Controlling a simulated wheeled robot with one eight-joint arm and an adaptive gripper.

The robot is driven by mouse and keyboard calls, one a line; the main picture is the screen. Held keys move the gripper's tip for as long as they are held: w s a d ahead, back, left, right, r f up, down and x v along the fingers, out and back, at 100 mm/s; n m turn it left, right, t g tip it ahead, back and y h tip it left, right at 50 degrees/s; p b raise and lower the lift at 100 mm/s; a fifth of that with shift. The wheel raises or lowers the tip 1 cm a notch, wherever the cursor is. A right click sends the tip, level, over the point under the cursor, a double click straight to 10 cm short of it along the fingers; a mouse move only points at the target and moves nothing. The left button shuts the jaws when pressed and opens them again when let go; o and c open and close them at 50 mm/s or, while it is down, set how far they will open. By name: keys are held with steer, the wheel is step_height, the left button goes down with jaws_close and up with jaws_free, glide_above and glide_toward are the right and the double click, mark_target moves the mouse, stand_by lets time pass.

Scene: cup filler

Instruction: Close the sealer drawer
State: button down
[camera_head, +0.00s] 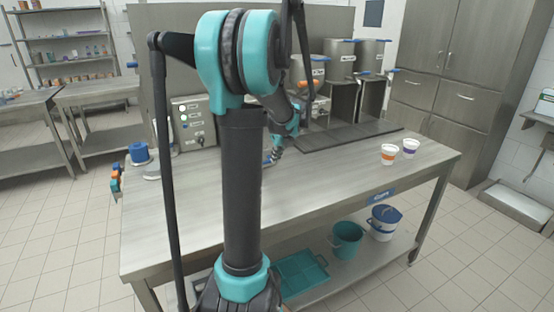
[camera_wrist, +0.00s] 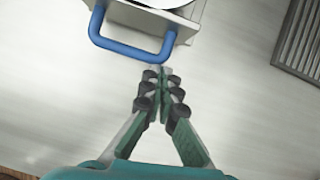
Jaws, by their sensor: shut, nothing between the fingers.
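The sealer, a grey box with a column of buttons (camera_head: 192,122), stands at the back left of the table in the head view. In the wrist view, the sealer drawer (camera_wrist: 188,17) shows at the top edge as a light metal part with a blue U-shaped handle (camera_wrist: 122,48). My gripper (camera_wrist: 160,76) is shut and empty, its fingertips just below the right part of the handle bar. I cannot tell whether they touch it. In the head view, my gripper (camera_head: 277,152) is low over the table, and my arm hides much of the drawer.
A blue round item (camera_head: 139,153) sits at the table's left edge. Dispensers (camera_head: 340,60) stand at the back above a dark slatted tray (camera_head: 335,138). Two white cups (camera_head: 389,154) (camera_head: 410,147) stand at right. The front of the tabletop is clear.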

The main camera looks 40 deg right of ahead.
steer(key=shift+w, duration=0.1)
steer(key=w, duration=0.3)
steer(key=w+d, duration=0.1)
steer(key=w, duration=0.2)
steer(key=w+d, duration=0.1)
steer(key=w, duration=0.2)
steer(key=shift+w+d, duration=0.2)
steer(key=shift+s, duration=0.1)
